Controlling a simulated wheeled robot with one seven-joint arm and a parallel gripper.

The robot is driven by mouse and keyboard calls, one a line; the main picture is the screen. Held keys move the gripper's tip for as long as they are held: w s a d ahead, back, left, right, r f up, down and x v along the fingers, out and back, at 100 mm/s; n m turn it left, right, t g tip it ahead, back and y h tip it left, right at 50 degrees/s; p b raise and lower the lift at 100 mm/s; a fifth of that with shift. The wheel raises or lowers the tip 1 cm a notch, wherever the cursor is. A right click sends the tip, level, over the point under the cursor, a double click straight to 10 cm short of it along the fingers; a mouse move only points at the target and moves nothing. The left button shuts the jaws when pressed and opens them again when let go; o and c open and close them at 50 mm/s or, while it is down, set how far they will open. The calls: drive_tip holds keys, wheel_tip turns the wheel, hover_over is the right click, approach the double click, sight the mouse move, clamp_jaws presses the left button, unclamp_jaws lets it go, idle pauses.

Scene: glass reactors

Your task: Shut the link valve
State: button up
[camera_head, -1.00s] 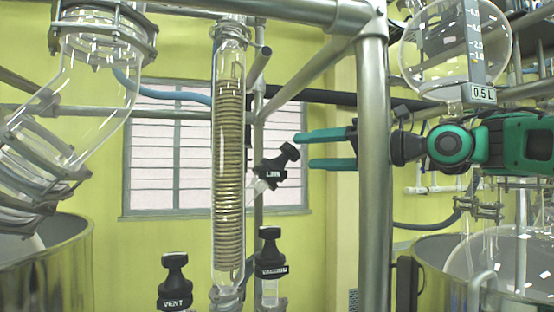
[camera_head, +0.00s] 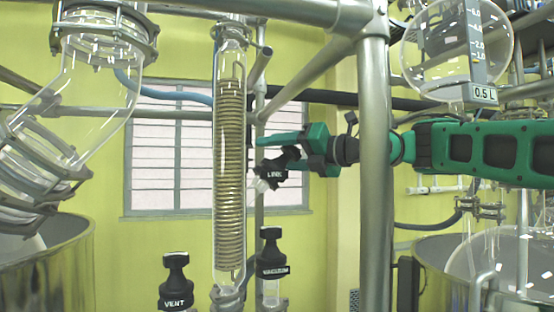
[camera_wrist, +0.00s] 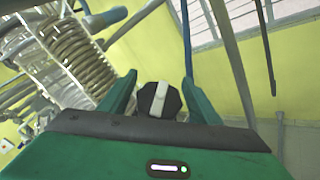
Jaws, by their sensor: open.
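The link valve (camera_head: 275,174) is a black knob labelled LINK, to the right of the coiled glass column in the head view. In the wrist view its black cap (camera_wrist: 170,106) with a white bar shows between my fingers. My green gripper (camera_head: 262,152) reaches in from the right, its fingers at the valve knob. In the wrist view my gripper (camera_wrist: 160,92) is open, one finger on each side of the knob. I cannot tell whether either finger touches it.
The glass column (camera_head: 229,160) with its metal coil stands close left of the valve. The vent valve (camera_head: 175,280) and vacuum valve (camera_head: 271,255) are below. A thick steel post (camera_head: 375,230) stands in front of my arm, and a diagonal steel bar (camera_head: 305,80) runs above.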

drive_tip(key=c, duration=1.1)
drive_tip(key=shift+o, duration=0.2)
drive_tip(key=shift+w+d+f+m+h, duration=0.1)
drive_tip(key=shift+m+h, duration=0.3)
drive_tip(key=shift+h, duration=0.1)
drive_tip(key=m+h, duration=0.1)
drive_tip(key=m+t+h, duration=0.1)
drive_tip(key=m+h, duration=0.1)
drive_tip(key=shift+w+d+f+h, duration=0.25)
drive_tip(key=shift+d+f+h, duration=0.05)
drive_tip(key=shift+f, duration=0.1)
drive_tip(key=shift+w+d+f+m+h, duration=0.1)
drive_tip(key=shift+d+f+m+h, duration=0.05)
drive_tip(key=shift+m+h, duration=0.5)
drive_tip(key=shift+d+f+m+h, duration=0.15)
drive_tip(key=shift+f+m+h, duration=0.05)
drive_tip(key=shift+m+h, duration=0.4)
drive_tip(key=shift+w+d+f+m+h, duration=0.1)
drive_tip(key=shift+d+f+m+h, duration=0.05)
drive_tip(key=shift+m+h, duration=0.5)
